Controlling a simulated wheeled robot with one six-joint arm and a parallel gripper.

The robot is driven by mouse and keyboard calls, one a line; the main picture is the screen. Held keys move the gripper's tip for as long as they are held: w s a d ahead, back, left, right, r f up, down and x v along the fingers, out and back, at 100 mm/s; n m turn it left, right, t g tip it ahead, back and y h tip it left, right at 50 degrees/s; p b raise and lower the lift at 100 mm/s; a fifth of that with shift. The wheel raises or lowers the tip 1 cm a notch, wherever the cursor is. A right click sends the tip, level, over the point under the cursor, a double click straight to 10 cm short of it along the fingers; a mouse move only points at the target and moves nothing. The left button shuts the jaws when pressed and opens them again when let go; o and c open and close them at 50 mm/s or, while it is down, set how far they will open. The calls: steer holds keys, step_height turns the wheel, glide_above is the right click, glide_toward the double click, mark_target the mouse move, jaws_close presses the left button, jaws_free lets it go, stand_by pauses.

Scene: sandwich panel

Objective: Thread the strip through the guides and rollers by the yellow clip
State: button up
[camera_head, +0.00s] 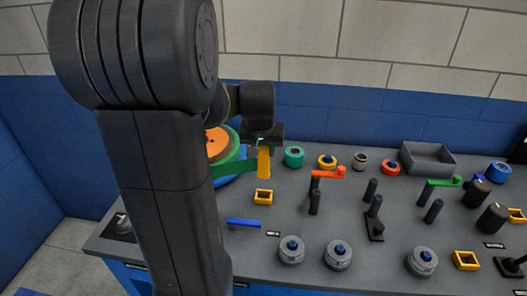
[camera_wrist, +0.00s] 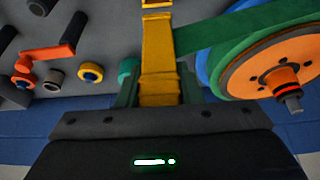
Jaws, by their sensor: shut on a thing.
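The yellow clip (camera_head: 264,163) hangs below my gripper (camera_head: 263,146), which is shut on it. In the wrist view the clip (camera_wrist: 158,52) stands upright between the fingers of my gripper (camera_wrist: 158,92). The green strip (camera_head: 226,167) runs from the clip leftward to the spool with an orange disc (camera_head: 217,142). In the wrist view the strip (camera_wrist: 225,35) leads right to the spool (camera_wrist: 272,64). A yellow square guide (camera_head: 263,197) stands on the panel in front of the clip. Black rollers (camera_head: 314,200) with an orange crank (camera_head: 328,173) stand to the right. My arm hides part of the spool.
More black rollers (camera_head: 434,211) with a green crank (camera_head: 440,183) and another yellow guide (camera_head: 466,260) are farther right. Grey knobs (camera_head: 338,256) line the front. A blue bar (camera_head: 244,223) lies near the first guide. Coloured rings and a grey tray (camera_head: 428,171) line the back.

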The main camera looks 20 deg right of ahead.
steer(key=shift+f, duration=0.1)
steer(key=s+d+f+b, duration=0.2)
steer(key=d+f+b, duration=0.2)
steer(key=f, duration=0.2)
steer(key=shift+s+d+f+b, duration=0.15)
steer(key=shift+s+f+b, duration=0.1)
steer(key=shift+s+b, duration=0.05)
stand_by(0.6)
steer(key=shift+d, duration=0.1)
steer(key=s+d, duration=0.4)
steer(key=d, duration=0.3)
steer(key=shift+s+d+p, duration=0.25)
steer(key=shift+s+p, duration=0.1)
steer(key=shift+p, duration=0.05)
stand_by(0.7)
steer(key=shift+d, duration=0.1)
steer(key=s+d, duration=0.4)
steer(key=d, duration=0.3)
steer(key=shift+s+d, duration=0.2)
steer(key=shift+s, duration=0.15)
stand_by(0.8)
steer(key=shift+s+d, duration=0.1)
steer(key=s+d+p, duration=0.1)
steer(key=s+d, duration=0.3)
steer(key=d, duration=0.3)
steer(key=shift+s+d, duration=0.25)
stand_by(0.9)
